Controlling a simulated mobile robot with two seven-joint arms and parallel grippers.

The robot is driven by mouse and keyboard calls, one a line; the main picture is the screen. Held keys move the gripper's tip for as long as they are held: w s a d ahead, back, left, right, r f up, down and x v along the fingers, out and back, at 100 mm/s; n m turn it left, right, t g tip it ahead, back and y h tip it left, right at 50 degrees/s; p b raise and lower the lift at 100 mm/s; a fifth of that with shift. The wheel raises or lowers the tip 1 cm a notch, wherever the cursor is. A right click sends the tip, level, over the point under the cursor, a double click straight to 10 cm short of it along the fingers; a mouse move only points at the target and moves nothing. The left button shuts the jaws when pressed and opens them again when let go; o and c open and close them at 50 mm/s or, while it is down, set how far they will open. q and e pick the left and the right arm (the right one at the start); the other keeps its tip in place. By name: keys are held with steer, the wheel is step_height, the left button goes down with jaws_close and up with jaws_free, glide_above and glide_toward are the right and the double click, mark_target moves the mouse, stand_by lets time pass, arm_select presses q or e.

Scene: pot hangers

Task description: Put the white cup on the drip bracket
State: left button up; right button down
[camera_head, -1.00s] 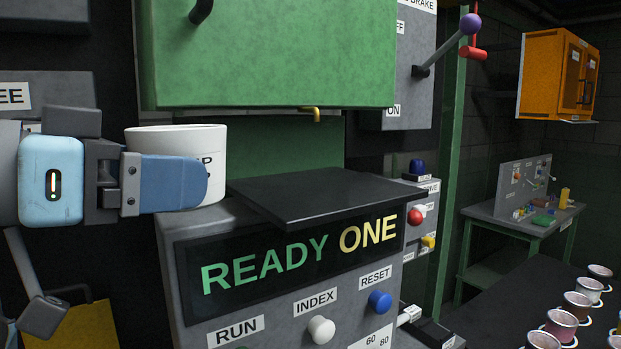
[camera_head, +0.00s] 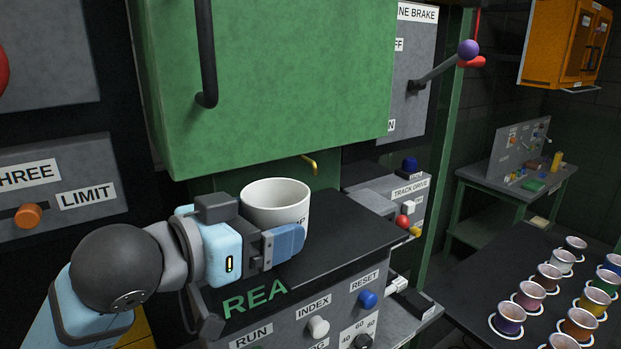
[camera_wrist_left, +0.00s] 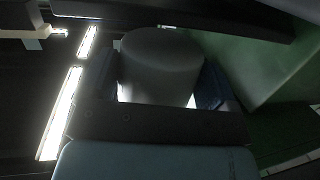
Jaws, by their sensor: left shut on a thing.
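The white cup (camera_head: 270,204) is upright with its open rim up, in front of the green machine and a little left of its small yellow spout (camera_head: 311,164). My left gripper (camera_head: 284,242) is shut on it from the left, with one blue finger across the cup's near side. In the left wrist view the cup (camera_wrist_left: 160,65) sits between both fingers. The drip bracket, a flat black plate (camera_head: 350,228), lies beneath and to the right of the cup. The gripper hides the cup's base, so I cannot tell whether it touches the plate. My right gripper is out of view.
The green housing (camera_head: 270,90) overhangs just behind the cup. Below the plate is a panel with a blue reset button (camera_head: 367,299) and a white index button (camera_head: 318,327). Several enamel mugs stand on a dark table (camera_head: 470,285) at the right.

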mark_target(311, 233)
arm_select(q)
steer(key=x, duration=0.4)
steer(key=shift+d+r, duration=0.15)
steer(key=shift+r, duration=0.05)
steer(key=shift+w+d+p, duration=0.25)
steer(key=shift+w+p, duration=0.05)
steer(key=shift+w, duration=0.05)
steer(key=shift+w+d+r+p, duration=0.15)
steer(key=shift+w+d+p, duration=0.3)
steer(key=shift+w+d, duration=0.45)
steer(key=shift+w+d+f, duration=0.15)
steer(key=shift+f, duration=0.25)
steer(key=shift+w+d+f, duration=0.1)
steer(key=shift+f, duration=0.45)
steer(key=shift+s+a, duration=0.1)
steer(key=shift+a, duration=0.1)
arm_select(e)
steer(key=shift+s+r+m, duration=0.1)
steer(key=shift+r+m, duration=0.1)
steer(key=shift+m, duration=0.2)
